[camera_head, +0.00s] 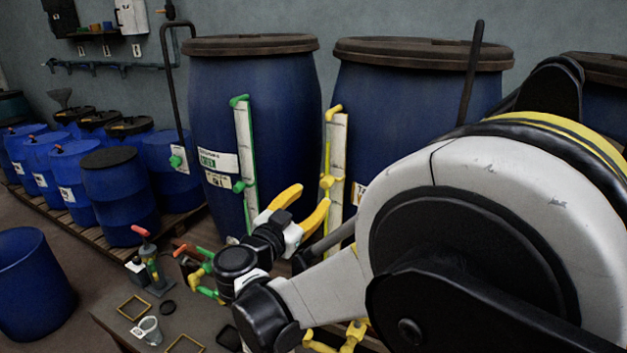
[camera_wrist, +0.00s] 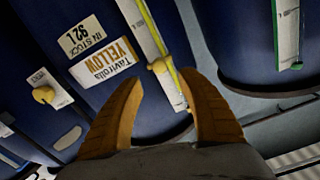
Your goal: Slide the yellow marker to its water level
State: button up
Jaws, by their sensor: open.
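The yellow gauge (camera_head: 337,150) is a pale upright strip with a yellow tube on the front of a blue vat (camera_head: 385,95). A yellow piece that looks like the marker (camera_head: 328,181) sits partway down it; in the wrist view the marker (camera_wrist: 158,66) appears between and just beyond my fingertips. My gripper (camera_head: 313,195) has yellow fingers, is open and empty, and is in front of the vats, just below the marker in the head view. In the wrist view my gripper (camera_wrist: 160,79) spreads around the strip's line. Whether it touches the marker cannot be told. The water level is too small to read.
A green gauge (camera_head: 245,150) stands on the left vat (camera_head: 285,130). A dark upright rod (camera_head: 470,75) rises by the right vat. Small blue drums (camera_head: 118,190) stand on a pallet at left. A low table (camera_head: 150,310) holds small items below my arm.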

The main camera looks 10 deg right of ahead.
aim_at(324, 184)
jog(key=b+x, duration=0.2)
jog(key=x, duration=0.6)
jog(key=shift+w+d, duration=0.25)
jog(key=shift+w, duration=0.05)
grip_shut()
